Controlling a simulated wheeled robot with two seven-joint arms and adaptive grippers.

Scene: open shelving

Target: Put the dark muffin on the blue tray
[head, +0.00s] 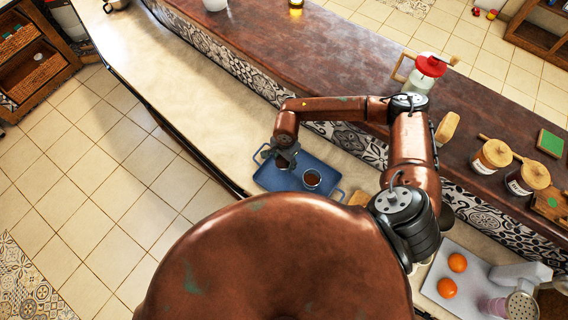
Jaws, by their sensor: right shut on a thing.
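The blue tray (268,182) lies on the pale lower counter, near the middle of the head view. My right gripper (281,158) is over the left part of the tray, pointing down. It is shut on a small dark brown item, which looks like the dark muffin (284,164) and is partly hidden by the fingers. I cannot tell whether it touches the tray. My left gripper is out of view.
A dark raised counter (330,55) with a patterned tile face runs behind the tray. On it stand a red-lidded jar (430,66) and two wooden-lidded jars (492,155). Two oranges (457,262) lie at lower right. The pale counter (190,85) left of the tray is clear.

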